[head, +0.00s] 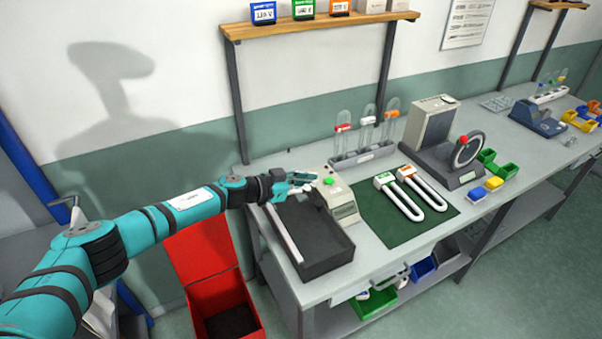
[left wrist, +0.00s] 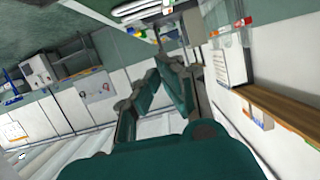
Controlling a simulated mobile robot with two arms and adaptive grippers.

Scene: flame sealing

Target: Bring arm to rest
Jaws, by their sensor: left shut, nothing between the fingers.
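My left arm reaches in from the left in the head view. My left gripper (head: 312,179) is shut and empty, in front of or above the grey-white device (head: 340,205) with a green button. I cannot tell whether it touches the device. In the left wrist view, the dark teal fingers of the left gripper (left wrist: 160,72) show against a wall and a shelf, with nothing held. My right gripper is in neither view.
A dark tray (head: 310,255) lies on the bench's left end. Two white U-shaped tubes lie on a green mat (head: 365,222). A rack (head: 365,156) holds upright tubes behind. A red bin (head: 222,295) stands open on the floor, left of the bench.

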